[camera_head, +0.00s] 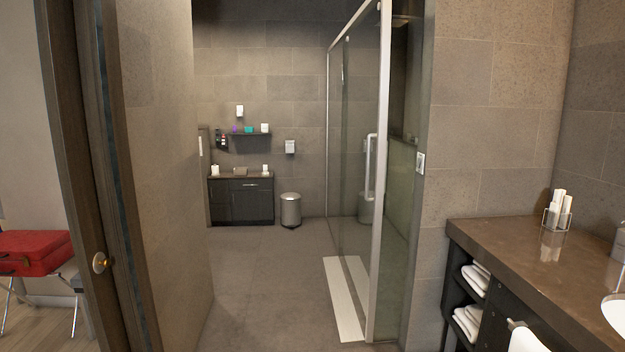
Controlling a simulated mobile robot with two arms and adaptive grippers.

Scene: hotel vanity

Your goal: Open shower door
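The glass shower door (356,205) stands in a pale metal frame at the right of the bathroom, seen at a steep angle. A vertical handle (369,166) is on its near part, close to the thick near post (380,215). From this angle I cannot tell whether the door is fully shut. A light slatted mat (342,300) lies on the floor along the foot of the glass. Neither of my grippers shows in the head view.
A brown vanity counter (530,262) with towels juts in at the right. A wooden door frame (85,170) and red suitcase (34,252) are at the left. A bin (291,210) and dark cabinet (241,203) stand at the back. The tiled floor between is clear.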

